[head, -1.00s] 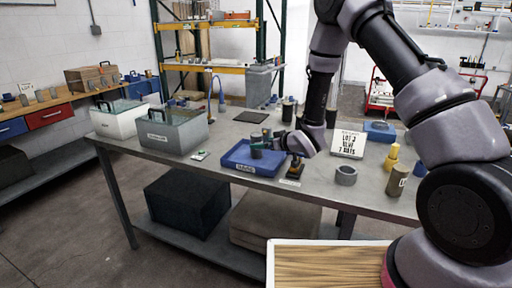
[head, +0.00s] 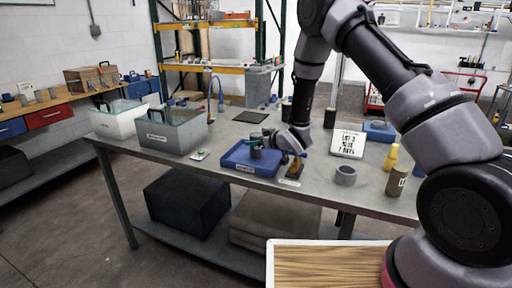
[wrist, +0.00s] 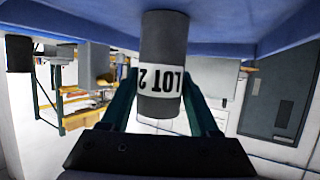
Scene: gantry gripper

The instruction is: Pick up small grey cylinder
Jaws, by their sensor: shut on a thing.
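A small grey cylinder (head: 256,153) stands upright in the blue tray (head: 236,163) on the workbench. In the wrist view the grey cylinder (wrist: 164,45) carries a white label reading "LOT 2", seen upside down. My gripper (head: 258,142) reaches in from the right. Its two green fingers (wrist: 158,90) are on either side of the cylinder, shut on it around the label. The blue tray (wrist: 90,22) fills the top of the wrist view behind the cylinder's end. I cannot tell whether the cylinder's base touches the tray floor.
A small dark and orange item (head: 295,167) stands right of the tray. Further right are a grey ring (head: 345,176), a sign (head: 348,143), a yellow piece (head: 391,158) and a labelled cylinder (head: 396,182). Two bins, one grey (head: 180,136), stand left. Bench between bins and tray is mostly clear.

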